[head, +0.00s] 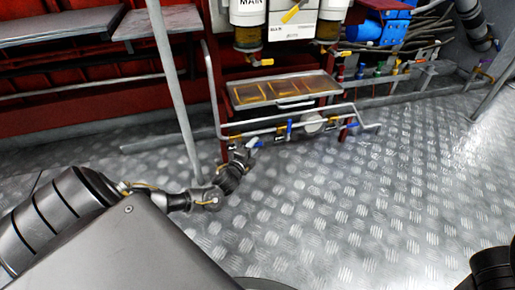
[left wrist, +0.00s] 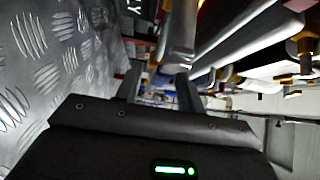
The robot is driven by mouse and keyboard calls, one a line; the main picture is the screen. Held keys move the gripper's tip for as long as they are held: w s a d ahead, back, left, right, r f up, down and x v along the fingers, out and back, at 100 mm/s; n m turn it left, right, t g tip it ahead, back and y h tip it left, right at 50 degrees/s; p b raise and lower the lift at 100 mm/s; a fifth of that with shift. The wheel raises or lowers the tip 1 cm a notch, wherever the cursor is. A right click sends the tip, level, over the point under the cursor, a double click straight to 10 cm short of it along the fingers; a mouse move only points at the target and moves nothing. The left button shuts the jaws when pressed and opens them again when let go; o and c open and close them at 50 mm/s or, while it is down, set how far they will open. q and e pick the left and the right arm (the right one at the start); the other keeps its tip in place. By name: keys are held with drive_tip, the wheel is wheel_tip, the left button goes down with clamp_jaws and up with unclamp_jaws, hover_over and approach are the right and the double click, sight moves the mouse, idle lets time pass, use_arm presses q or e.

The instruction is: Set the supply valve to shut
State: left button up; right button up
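A low pipe rail (head: 265,128) runs under the tray on the red frame and carries several small valves. Blue levers show at its middle (head: 289,128) and right end (head: 351,127). I cannot tell which of these is the supply valve. In the left wrist view the two fingers (left wrist: 160,88) stand apart, with a grey pipe (left wrist: 180,42) just beyond them; contact cannot be told. My right gripper is out of view.
A tray with amber panels (head: 283,90) sits above the rail. A grey post (head: 174,85) stands left of my left gripper. Filters (head: 248,25) and a blue unit (head: 382,28) are behind. The tread-plate floor (head: 330,220) is clear in front.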

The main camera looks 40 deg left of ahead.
use_arm(q)
drive_tip(key=shift+w+a+b, duration=0.15)
drive_tip(key=shift+w+b, duration=0.15)
drive_tip(key=shift+w, duration=0.45)
drive_tip(key=shift+w+a+b, duration=0.15)
drive_tip(key=shift+w+b, duration=0.1)
drive_tip(key=shift+w, duration=0.45)
clamp_jaws()
drive_tip(key=shift+d, duration=0.2)
drive_tip(key=shift+s+a, duration=0.1)
drive_tip(key=shift+a, duration=0.1)
